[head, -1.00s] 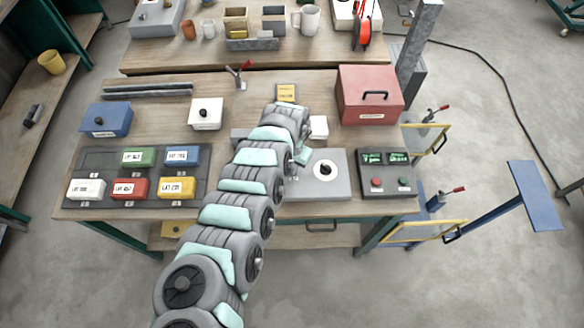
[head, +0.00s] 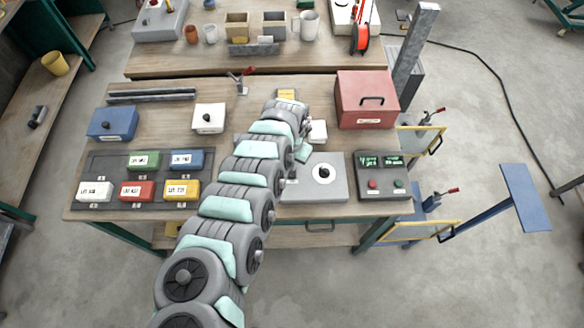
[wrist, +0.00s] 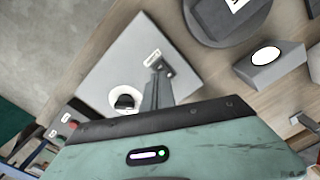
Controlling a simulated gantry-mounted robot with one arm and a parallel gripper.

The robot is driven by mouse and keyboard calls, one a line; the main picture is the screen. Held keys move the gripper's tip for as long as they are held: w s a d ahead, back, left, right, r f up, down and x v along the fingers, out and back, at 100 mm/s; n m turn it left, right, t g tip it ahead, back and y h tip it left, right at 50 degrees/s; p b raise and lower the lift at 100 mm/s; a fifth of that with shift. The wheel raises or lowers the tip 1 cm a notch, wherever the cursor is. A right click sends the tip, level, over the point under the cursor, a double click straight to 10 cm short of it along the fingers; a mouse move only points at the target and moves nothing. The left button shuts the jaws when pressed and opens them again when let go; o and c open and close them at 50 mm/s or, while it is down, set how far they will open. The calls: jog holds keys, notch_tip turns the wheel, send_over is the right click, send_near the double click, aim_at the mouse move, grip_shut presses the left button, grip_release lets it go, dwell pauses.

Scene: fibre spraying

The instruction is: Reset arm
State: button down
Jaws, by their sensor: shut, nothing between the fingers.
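My arm reaches from the bottom of the head view over the workbench (head: 150,213). My gripper shows at its end in the wrist view (wrist: 158,88), with the narrow fingers together and nothing between them. In the head view the arm's end mostly hides it. It is over or close beside a grey plate unit (head: 335,188) with a black knob in a white ring. That unit also shows in the wrist view (wrist: 110,65), partly behind the fingers. I cannot tell whether the fingertips touch it.
A control box (head: 384,178) with green displays stands right of the plate unit. A red case (head: 366,98) is behind it. A dark tray (head: 105,163) with several labelled coloured boxes is at the left. A white box (head: 209,118) and a blue box (head: 113,122) stand behind the tray.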

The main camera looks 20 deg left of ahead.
notch_tip(320, 180, up, 2)
jog(key=shift+p, duration=0.65)
